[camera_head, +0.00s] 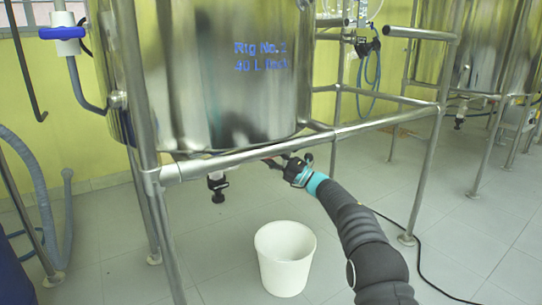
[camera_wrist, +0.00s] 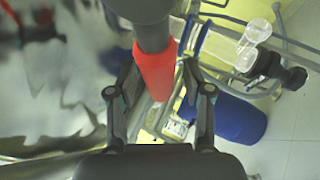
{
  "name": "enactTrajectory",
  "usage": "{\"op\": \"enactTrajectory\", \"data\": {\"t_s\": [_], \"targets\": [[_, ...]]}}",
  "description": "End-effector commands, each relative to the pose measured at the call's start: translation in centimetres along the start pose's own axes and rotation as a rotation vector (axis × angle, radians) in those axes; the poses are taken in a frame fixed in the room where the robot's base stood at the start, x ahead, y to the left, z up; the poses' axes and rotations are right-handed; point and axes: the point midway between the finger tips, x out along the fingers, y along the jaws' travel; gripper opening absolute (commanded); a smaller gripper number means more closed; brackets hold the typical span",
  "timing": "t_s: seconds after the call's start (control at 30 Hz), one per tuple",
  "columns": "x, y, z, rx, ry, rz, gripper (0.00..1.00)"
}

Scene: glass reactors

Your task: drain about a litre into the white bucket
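The white bucket (camera_head: 285,262) stands upright on the floor. My gripper (camera_head: 283,164) is under the tank's lower edge. In the wrist view a red sleeve (camera_wrist: 155,72) on a grey rod lies between the two spread fingers of my gripper (camera_wrist: 158,75). The fingers look open around it; whether either touches it I cannot tell. No liquid stream shows. The bucket's inside bottom is hidden.
A steel frame rail (camera_head: 300,143) crosses in front of the tank, above my arm. A black cable (camera_head: 420,265) lies on the floor at right. A grey hose (camera_head: 45,200) is at left. A second steel rig (camera_head: 480,50) stands at back right. The floor around the bucket is clear.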

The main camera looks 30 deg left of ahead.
Motion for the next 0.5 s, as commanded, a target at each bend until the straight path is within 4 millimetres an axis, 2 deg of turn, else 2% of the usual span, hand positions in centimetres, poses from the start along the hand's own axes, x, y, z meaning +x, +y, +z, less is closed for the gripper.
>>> {"op": "enactTrajectory", "data": {"t_s": [0.27, 0.5], "targets": [[-0.9, 0.1, 0.7, -0.004, -0.012, -0.003, 0.51], [-3.8, 0.2, 0.8, -0.003, -0.016, -0.005, 0.51]]}}
